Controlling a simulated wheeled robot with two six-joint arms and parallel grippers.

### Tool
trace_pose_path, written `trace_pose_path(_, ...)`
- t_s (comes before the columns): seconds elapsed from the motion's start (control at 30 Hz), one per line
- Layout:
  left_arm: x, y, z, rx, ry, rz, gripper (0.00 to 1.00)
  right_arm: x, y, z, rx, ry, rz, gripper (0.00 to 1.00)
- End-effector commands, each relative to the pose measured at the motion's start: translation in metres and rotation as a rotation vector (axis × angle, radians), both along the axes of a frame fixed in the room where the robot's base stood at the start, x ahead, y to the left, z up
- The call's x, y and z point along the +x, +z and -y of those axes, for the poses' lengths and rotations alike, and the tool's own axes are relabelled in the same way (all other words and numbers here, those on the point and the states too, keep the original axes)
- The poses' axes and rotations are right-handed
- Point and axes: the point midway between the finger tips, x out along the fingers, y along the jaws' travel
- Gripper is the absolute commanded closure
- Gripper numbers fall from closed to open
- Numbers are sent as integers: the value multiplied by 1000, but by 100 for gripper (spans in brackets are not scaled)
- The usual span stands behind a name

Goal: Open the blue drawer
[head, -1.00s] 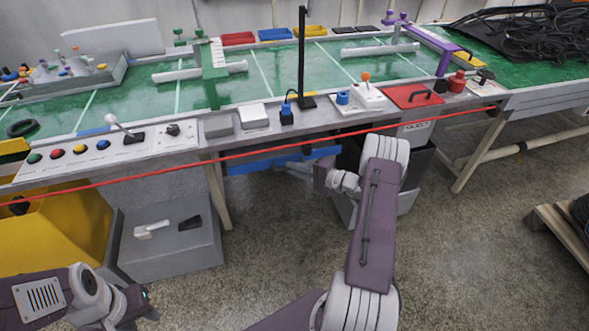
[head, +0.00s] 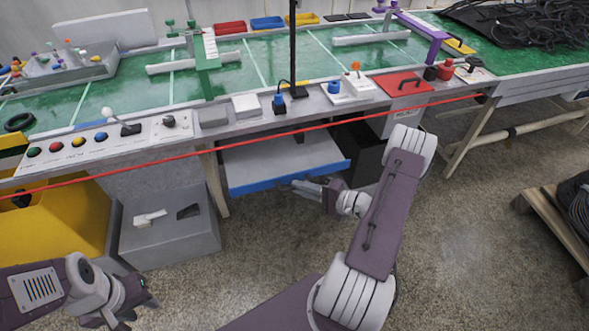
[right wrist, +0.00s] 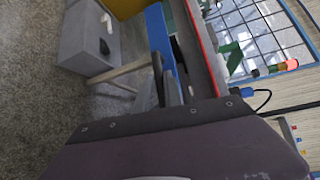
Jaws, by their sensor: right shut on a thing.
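The blue drawer (head: 257,183) is pulled out from under the green-topped workbench in the head view. Its pale, empty-looking inside (head: 272,157) shows behind the blue front. My right gripper (head: 288,184) is at the right part of the blue front and is shut on the drawer; the exact grip point is hard to make out. The right wrist view shows the blue front (right wrist: 158,35) running up from the fingers. My left gripper (head: 148,292) is at the lower left, away from the drawer; its finger opening is unclear.
A red hose or cord (head: 250,144) runs along the bench front above the drawer. A grey box (head: 165,237) and a yellow bin (head: 65,222) stand at left. A dark bin (head: 360,150) is beside the drawer. Floor in front is clear.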

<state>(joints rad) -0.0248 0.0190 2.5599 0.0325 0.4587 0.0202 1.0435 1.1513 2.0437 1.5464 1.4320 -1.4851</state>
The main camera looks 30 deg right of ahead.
Motion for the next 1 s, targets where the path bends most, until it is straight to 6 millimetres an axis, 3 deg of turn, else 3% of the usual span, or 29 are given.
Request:
trace_pose_path(0.1,0,6,0,0,0,0,64,-27,1,-6,5,-5,-2,100)
trace_pose_path(0.33,0,9,0,0,0,0,64,-59,1,-14,2,-2,0,100)
trace_pose_path(0.87,0,9,0,0,0,0,64,-69,-1,-17,-1,0,-1,100)
trace_pose_path(0.9,0,9,0,0,0,0,64,-69,-1,-17,-1,0,-1,76)
trace_pose_path(0.93,0,9,0,0,0,0,64,-69,-1,-17,-1,0,-1,68)
trace_pose_path(1.0,0,9,0,0,0,0,64,-69,-1,-17,-1,0,-1,66)
